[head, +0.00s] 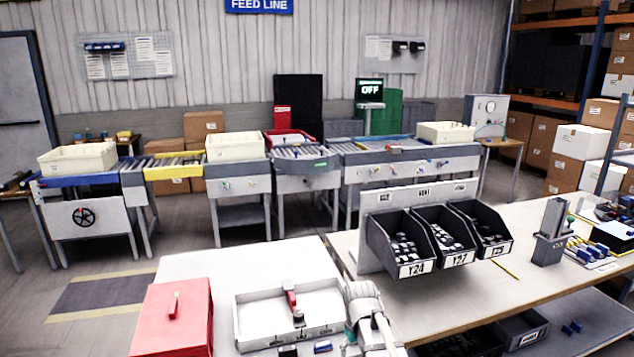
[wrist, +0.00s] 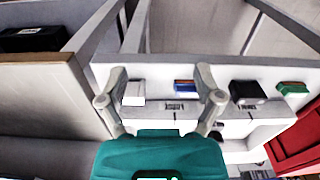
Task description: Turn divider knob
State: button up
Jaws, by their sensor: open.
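My gripper (wrist: 160,82) is open in the wrist view, its two pale fingers apart with nothing seen held between them. Beyond the fingers is a pale, walled tray with upright partitions (wrist: 134,28). I cannot make out a divider knob with certainty in either view. In the head view, a white tray (head: 252,341) on the front table holds a red piece (head: 290,298) with a grey and dark round part (head: 298,316) below it; I cannot tell whether this is the knob. My pale arm stands at the tray's right side, and its fingers cannot be made out there.
Small blocks, white (wrist: 133,92), blue (wrist: 184,86), black (wrist: 245,91) and green (wrist: 292,88), line the tray's edge. Dark bins (head: 402,246) sit on the right bench. Conveyors (head: 300,182) stand farther back.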

jog(key=s+d+m, duration=0.4)
jog(key=s+d, duration=0.2)
jog(key=s, duration=0.4)
jog(key=shift+s+d+r+p, duration=0.3)
jog(key=shift+s+d+r, duration=0.05)
jog(key=shift+d+r, duration=0.05)
